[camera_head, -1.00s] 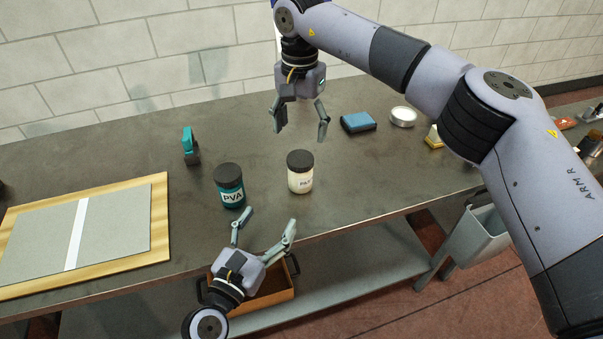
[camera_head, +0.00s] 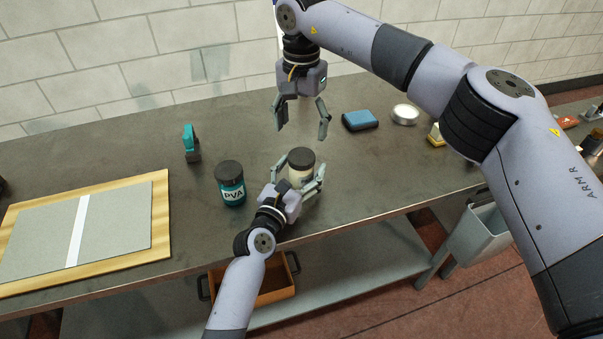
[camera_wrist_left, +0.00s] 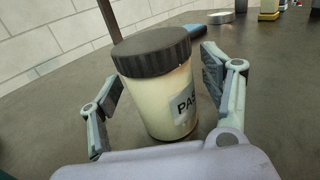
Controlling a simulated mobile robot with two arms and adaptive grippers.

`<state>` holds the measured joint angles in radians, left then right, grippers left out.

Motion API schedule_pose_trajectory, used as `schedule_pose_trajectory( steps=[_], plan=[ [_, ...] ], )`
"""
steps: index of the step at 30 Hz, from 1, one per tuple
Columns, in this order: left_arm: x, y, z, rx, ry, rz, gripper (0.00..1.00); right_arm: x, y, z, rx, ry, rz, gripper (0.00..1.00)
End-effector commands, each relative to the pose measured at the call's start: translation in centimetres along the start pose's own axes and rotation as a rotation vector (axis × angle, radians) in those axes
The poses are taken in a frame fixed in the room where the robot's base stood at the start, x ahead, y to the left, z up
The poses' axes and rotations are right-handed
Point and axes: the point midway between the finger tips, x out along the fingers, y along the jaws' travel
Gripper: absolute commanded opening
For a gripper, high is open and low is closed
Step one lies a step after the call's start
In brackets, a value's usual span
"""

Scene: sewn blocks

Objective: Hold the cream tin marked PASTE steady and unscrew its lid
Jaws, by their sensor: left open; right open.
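The cream tin (camera_head: 296,177) with a black lid (camera_head: 301,159) stands upright on the dark workbench. In the left wrist view the tin (camera_wrist_left: 150,100) shows part of its label, "PAS", and the ribbed lid (camera_wrist_left: 152,47) sits on top. My left gripper (camera_head: 301,172) is open, with its fingers on either side of the tin; in the left wrist view gaps show between the fingers and the tin. My right gripper (camera_head: 302,130) is open and empty, pointing down above the bench behind the tin.
A teal PVA jar (camera_head: 231,183) with a black lid stands close left of the tin. Behind are a teal tool (camera_head: 191,144), a blue block (camera_head: 360,120) and a round pale tin (camera_head: 405,114). A board (camera_head: 120,222) lies at left. The bench's front edge is near.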

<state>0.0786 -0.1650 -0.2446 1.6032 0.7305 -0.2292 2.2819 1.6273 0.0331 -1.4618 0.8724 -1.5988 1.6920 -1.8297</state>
Motion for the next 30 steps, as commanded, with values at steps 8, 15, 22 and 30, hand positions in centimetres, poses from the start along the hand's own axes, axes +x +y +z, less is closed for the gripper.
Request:
schedule_pose_trajectory(
  steps=[8, 15, 22, 30],
  plan=[
    [0.32, -0.02, -0.01, 0.000, 0.000, 0.000, 0.72, 0.00, 0.00, 0.01, 0.000, 0.000, 0.000, 0.69],
    [0.30, -0.01, 0.00, 0.000, 0.000, 0.000, 0.60, 0.00, 0.00, 0.00, 0.000, 0.000, 0.000, 0.69],
    [0.29, 0.00, -0.01, 0.000, 0.000, 0.000, 0.45, 0.00, 0.00, 0.01, 0.000, 0.000, 0.000, 0.69],
    [0.28, 0.01, -0.02, 0.000, 0.000, 0.000, 0.27, 0.00, 0.00, 0.00, 0.000, 0.000, 0.000, 0.69]
  ],
)
